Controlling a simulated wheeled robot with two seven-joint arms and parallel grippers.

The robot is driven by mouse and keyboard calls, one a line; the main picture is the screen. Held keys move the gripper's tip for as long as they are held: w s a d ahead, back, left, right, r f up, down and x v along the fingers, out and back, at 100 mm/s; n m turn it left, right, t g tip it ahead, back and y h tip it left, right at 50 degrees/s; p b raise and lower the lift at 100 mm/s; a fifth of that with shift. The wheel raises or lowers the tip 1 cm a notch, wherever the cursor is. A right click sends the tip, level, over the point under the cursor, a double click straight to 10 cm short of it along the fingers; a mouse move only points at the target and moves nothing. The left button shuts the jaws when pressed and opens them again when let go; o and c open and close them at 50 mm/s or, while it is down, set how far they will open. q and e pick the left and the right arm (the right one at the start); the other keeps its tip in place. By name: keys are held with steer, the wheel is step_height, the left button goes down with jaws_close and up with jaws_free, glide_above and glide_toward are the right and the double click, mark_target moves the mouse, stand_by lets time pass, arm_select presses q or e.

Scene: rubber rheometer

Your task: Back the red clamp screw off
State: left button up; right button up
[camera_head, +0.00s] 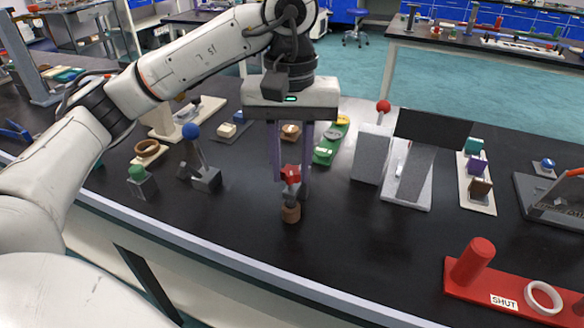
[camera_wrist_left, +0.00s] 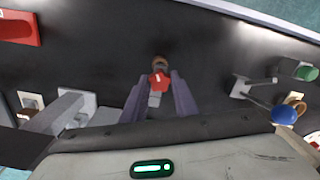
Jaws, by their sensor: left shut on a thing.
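The red clamp screw (camera_head: 290,174) tops a small grey and brown fixture (camera_head: 291,212) on the black bench. My left gripper (camera_head: 291,188) reaches down from above with a finger on either side of the screw and is shut on it. In the left wrist view the red screw (camera_wrist_left: 160,82) shows between the tips of the two purple-grey fingers (camera_wrist_left: 160,90). The fingers hide part of the fixture. My right gripper is not in view.
A blue-knobbed lever (camera_head: 191,132) and a green-knobbed block (camera_head: 138,175) stand to the left. A grey box (camera_head: 371,155) and a dark-screened panel (camera_head: 432,128) stand to the right. A red base marked SHUT (camera_head: 478,284) lies front right. Bench in front of the fixture is clear.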

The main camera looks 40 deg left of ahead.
arm_select(q)
steer(key=shift+n, duration=0.4)
steer(key=n, duration=0.2)
steer(key=shift+n, duration=1.3)
steer(key=shift+n, duration=1.2)
steer(key=shift+n+p, duration=0.3)
steer(key=shift+n, duration=0.7)
